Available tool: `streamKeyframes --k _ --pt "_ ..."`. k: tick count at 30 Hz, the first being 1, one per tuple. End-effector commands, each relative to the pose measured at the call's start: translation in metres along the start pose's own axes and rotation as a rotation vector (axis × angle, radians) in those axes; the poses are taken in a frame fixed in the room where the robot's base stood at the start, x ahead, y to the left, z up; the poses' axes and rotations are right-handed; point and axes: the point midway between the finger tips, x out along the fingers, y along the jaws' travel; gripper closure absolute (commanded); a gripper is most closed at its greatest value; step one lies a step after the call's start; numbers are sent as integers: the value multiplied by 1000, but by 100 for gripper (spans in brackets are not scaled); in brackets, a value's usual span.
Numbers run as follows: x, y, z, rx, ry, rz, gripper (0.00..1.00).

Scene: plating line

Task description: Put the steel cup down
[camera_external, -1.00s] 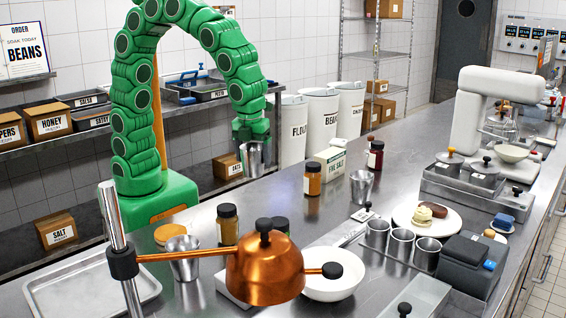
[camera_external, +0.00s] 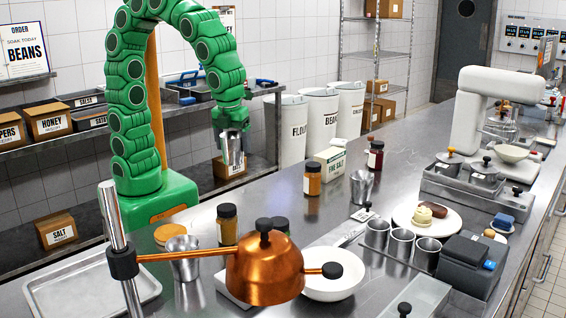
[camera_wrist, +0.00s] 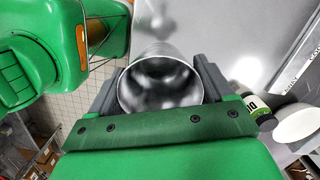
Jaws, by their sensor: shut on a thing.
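My gripper (camera_external: 232,128) is shut on a steel cup (camera_external: 233,150). The cup is held high, roughly upright with a slight tilt, near the left edge of the steel counter. In the wrist view the steel cup (camera_wrist: 160,85) sits between the two grey fingers of my gripper (camera_wrist: 158,88), its open mouth facing the camera, and it looks empty. Another steel cup (camera_external: 183,262) stands on the counter at the front left, and one more steel cup (camera_external: 362,186) stands mid-counter. The fingertips are partly hidden in the external view.
A white bowl (camera_external: 334,284) is beside the pot. A salt box (camera_external: 330,166) and an orange jar (camera_external: 312,179) stand farther back. Bare steel counter (camera_external: 265,200) lies between the held cup and the jars.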

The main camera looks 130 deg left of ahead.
Motion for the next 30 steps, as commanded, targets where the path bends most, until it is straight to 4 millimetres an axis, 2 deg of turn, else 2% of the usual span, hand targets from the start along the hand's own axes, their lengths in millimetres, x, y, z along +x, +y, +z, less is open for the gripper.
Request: streamKeyframes --k 5,15,30 --pt "-3 -3 -20 72 1 -9 51" --pt "-12 -5 -86 302 3 -35 51" --pt "-25 14 -184 647 4 -76 51"
